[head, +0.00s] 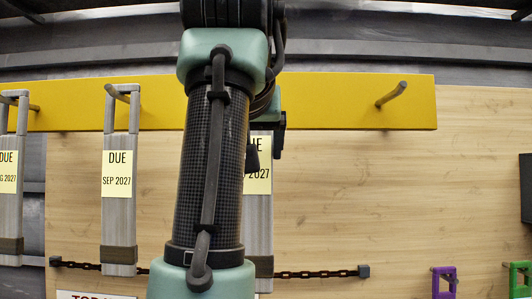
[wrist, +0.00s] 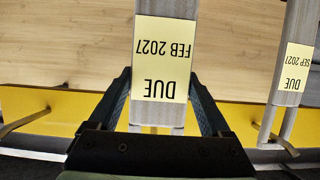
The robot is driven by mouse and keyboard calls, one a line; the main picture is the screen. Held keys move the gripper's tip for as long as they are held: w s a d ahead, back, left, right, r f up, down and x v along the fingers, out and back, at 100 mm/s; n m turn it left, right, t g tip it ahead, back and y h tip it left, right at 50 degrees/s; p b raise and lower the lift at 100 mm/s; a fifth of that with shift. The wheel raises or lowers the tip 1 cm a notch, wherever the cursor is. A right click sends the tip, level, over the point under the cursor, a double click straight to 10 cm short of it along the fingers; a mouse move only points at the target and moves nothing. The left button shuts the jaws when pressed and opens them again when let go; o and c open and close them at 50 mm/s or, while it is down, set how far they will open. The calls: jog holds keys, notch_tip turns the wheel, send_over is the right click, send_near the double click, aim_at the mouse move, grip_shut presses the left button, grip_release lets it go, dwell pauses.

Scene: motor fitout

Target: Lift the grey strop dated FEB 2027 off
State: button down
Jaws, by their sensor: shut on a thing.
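The grey strop dated FEB 2027 (wrist: 165,130) shows upside down in the wrist view, with its yellow DUE label (wrist: 161,60) facing me. My gripper (wrist: 159,76) is shut on this strop, one finger on each side of it by the label. In the head view the strop (head: 260,225) hangs mostly behind my arm, with only part of its label showing. Its top end and its peg are hidden. The strop dated SEP 2027 (head: 118,225) hangs from a peg to its left; it also shows at the right of the wrist view (wrist: 293,60).
A yellow rail (head: 330,100) with pegs crosses the wooden board (head: 400,200). An empty peg (head: 392,93) is at the right. Another strop (head: 12,215) hangs at the far left. A chain (head: 315,273) runs low across the board. Purple (head: 443,280) and green (head: 516,275) items are lower right.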

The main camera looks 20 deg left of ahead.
jog(key=s+d+b, duration=0.1)
jog(key=s+b, duration=0.2)
jog(key=s, duration=0.3)
jog(key=shift+s+d+b, duration=0.2)
jog(key=shift+d+b, duration=0.1)
jog(key=shift+d, duration=0.05)
dwell(0.5)
jog(key=shift+r, duration=0.1)
